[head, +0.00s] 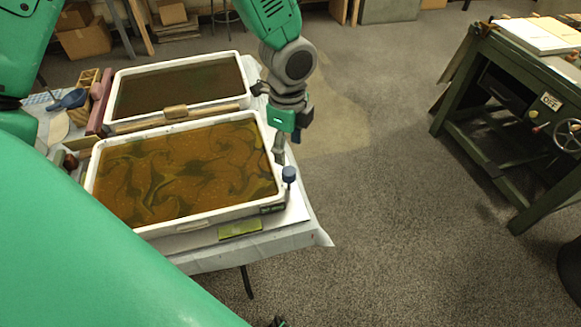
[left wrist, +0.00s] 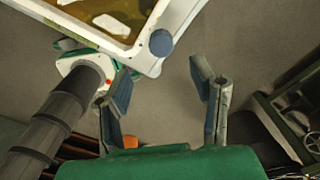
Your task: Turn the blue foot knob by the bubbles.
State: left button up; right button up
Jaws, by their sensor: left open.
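The blue foot knob (head: 289,174) is a round, dark blue cap on a short stem at the right side of the front tray (head: 190,223), near its front corner. In the left wrist view the knob (left wrist: 161,43) is a blue disc beside the white tray corner. The front tray holds an amber bath with dark swirls and small pale specks like bubbles. My left gripper (head: 279,152) is just behind the knob in the head view. In the left wrist view my left gripper (left wrist: 160,73) is open and empty, with the knob beyond its fingertips. My right gripper is not seen.
A second white tray (head: 112,99) with dark liquid stands behind the front one. A yellow-green label (head: 240,228) is at the table's front. A green press stand (head: 468,131) is at the right, with open floor between.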

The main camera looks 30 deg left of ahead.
aim_at(289, 170)
pick_arm(q)
notch_tip(289, 170, down, 7)
jog(key=shift+w+a+r, duration=0.1)
jog(key=shift+w+a, duration=0.05)
jog(key=shift+d+f+b, duration=0.2)
jog(key=shift+f+b, duration=0.1)
jog(key=shift+f, duration=0.4)
jog(key=shift+c, duration=0.4)
jog(key=shift+a, duration=0.1)
jog(key=c, duration=1.1)
